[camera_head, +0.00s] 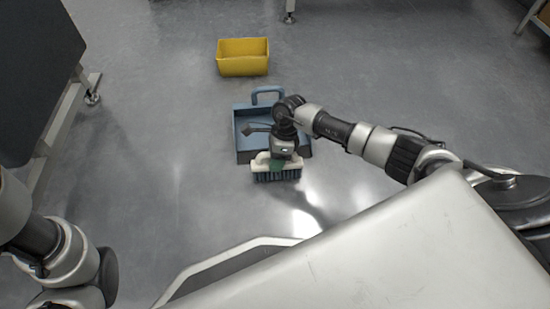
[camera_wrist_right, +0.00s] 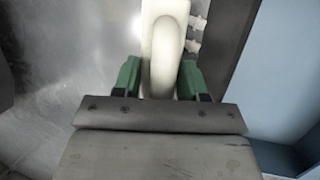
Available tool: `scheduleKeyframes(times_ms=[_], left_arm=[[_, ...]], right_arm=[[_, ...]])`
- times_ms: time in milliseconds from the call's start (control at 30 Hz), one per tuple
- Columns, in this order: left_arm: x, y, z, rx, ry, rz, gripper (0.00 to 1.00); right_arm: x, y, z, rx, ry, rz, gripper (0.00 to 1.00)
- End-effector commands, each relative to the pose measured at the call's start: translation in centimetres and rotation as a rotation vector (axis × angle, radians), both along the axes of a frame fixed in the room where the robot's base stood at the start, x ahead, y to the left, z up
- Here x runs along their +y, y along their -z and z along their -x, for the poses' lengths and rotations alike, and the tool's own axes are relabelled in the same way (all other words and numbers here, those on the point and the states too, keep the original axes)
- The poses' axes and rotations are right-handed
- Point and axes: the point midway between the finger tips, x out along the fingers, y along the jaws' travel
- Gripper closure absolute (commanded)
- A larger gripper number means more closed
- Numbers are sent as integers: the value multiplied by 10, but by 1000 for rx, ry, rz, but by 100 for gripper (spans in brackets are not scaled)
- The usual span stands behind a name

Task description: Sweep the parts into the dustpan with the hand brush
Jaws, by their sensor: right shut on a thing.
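The blue dustpan (camera_head: 243,143) lies on the grey floor in the middle of the head view, its handle pointing away from me. My right gripper (camera_head: 277,162) is shut on the hand brush (camera_head: 262,168), which has a cream body and dark bristles pointing down. The brush is at the near, open edge of the dustpan. In the right wrist view the green fingers of my gripper (camera_wrist_right: 160,80) sit on both sides of the cream brush handle (camera_wrist_right: 162,50). The dustpan's blue side (camera_wrist_right: 285,75) shows at the right there. Loose parts (camera_wrist_right: 197,35) seem to show beside the handle. My left gripper is not in view.
A yellow bin (camera_head: 243,66) stands on the floor beyond the dustpan. A dark panel on a metal frame (camera_head: 60,115) stands at the left. The floor left and right of the dustpan is clear.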

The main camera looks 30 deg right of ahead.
Motion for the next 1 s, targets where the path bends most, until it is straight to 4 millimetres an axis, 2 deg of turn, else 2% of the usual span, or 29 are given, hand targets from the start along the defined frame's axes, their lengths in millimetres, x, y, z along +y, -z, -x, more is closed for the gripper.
scheduleKeyframes(times_ms=[333, 567, 1000], left_arm=[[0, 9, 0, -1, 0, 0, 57], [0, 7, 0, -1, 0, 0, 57], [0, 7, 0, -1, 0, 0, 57]], right_arm=[[-9, -4, -26, -3, 2, 0, 85], [-15, -8, -43, -2, 2, 0, 85], [-17, -9, -48, 0, 0, -1, 85]])
